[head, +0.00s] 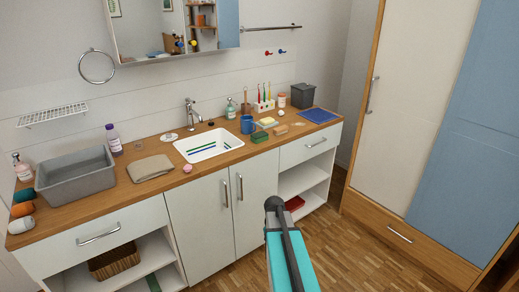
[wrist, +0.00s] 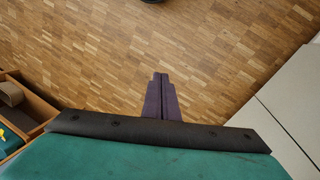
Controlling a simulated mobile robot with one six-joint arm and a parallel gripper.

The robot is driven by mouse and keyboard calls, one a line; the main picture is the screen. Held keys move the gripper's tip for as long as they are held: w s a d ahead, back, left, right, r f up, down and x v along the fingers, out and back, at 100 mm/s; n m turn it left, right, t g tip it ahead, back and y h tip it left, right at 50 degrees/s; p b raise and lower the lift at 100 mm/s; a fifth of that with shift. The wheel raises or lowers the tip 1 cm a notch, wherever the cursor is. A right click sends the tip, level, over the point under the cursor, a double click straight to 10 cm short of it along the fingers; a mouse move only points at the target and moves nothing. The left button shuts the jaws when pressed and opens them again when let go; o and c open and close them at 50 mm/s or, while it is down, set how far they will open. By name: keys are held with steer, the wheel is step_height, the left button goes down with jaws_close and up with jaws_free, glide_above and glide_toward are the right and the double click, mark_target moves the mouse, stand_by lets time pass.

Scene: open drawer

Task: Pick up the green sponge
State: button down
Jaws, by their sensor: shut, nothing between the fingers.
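A dark green block that looks like the green sponge (head: 260,137) lies on the wooden counter (head: 165,192), right of the sink and in front of the blue mug (head: 247,124). It is not visible in the wrist view. My gripper (wrist: 160,77) shows in the wrist view with its two dark fingers together and empty, over the wood floor. It is well apart from the sponge. In the head view my arm rises from the bottom, in front of the cabinets, and the fingers cannot be made out.
A pale yellow-and-green block (head: 267,121) and a tan block (head: 281,130) lie close to the sponge. The white sink (head: 208,145) is to its left, a blue mat (head: 318,115) to its right. In the wrist view, a wooden compartment (wrist: 35,92) holding items is at left.

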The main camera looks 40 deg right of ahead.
steer(key=s+d+r+m+p, duration=0.1)
steer(key=s+d+r+m, duration=0.3)
steer(key=d+r, duration=0.6)
steer(key=s+d+r+m+h+p, duration=0.1)
steer(key=s+d+r+m, duration=0.4)
steer(key=r, duration=1)
steer(key=s+d+r+m+p, duration=0.3)
steer(key=s+d+r+m, duration=0.2)
steer(key=s+d+r, duration=0.4)
steer(key=d+r, duration=0.3)
steer(key=d, duration=0.3)
steer(key=shift+d+r+h, duration=0.35)
steer(key=shift+r+h, duration=0.05)
